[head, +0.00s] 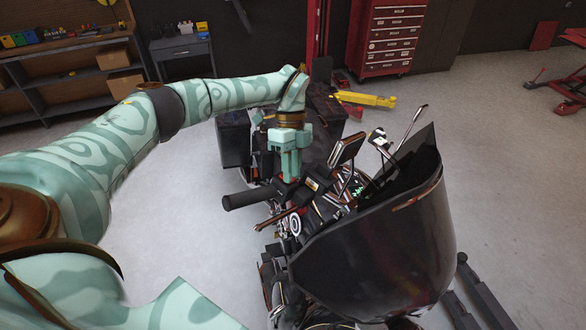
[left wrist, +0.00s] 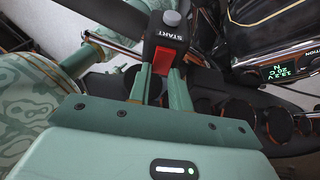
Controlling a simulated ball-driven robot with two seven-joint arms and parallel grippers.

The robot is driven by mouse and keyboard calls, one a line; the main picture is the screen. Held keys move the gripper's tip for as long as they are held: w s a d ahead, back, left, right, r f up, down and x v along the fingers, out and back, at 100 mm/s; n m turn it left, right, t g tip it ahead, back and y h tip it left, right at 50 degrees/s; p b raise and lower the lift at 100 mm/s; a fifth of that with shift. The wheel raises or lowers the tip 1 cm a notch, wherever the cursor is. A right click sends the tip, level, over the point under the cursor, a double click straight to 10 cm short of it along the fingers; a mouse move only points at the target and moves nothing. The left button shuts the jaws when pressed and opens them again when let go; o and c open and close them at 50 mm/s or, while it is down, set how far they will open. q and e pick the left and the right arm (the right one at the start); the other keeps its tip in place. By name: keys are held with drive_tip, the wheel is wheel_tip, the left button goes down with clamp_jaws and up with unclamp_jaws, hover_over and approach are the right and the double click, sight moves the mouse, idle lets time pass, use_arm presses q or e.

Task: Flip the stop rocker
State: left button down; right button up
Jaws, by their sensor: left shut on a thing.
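The motorcycle's black switch housing (left wrist: 168,30) shows in the left wrist view, with the word START and a round grey button (left wrist: 172,18) on it. The red stop rocker (left wrist: 163,62) is set in the near part of this housing. My left gripper (left wrist: 158,76) has its two green fingers on either side of the red rocker, shut on it. The fingertips partly hide the rocker's sides. In the head view my left gripper (head: 289,178) points down at the handlebar, just right of the black handlebar grip (head: 240,199). My right gripper is not in view.
The dark windshield (head: 385,245) stands right of the gripper, with a rectangular mirror or screen (head: 347,148) close by. A lever (head: 272,218) lies just below the handlebar. A red tool cabinet (head: 388,38) and shelves (head: 75,65) stand farther back. Floor left of the motorcycle is clear.

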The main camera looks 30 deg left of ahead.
use_arm(q)
drive_tip(key=shift+r, duration=0.1)
drive_tip(key=c, duration=1.3)
unclamp_jaws()
drive_tip(key=shift+a, duration=0.1)
drive_tip(key=b+v, duration=0.2)
drive_tip(key=v, duration=1.4)
drive_tip(key=shift+r, duration=0.15)
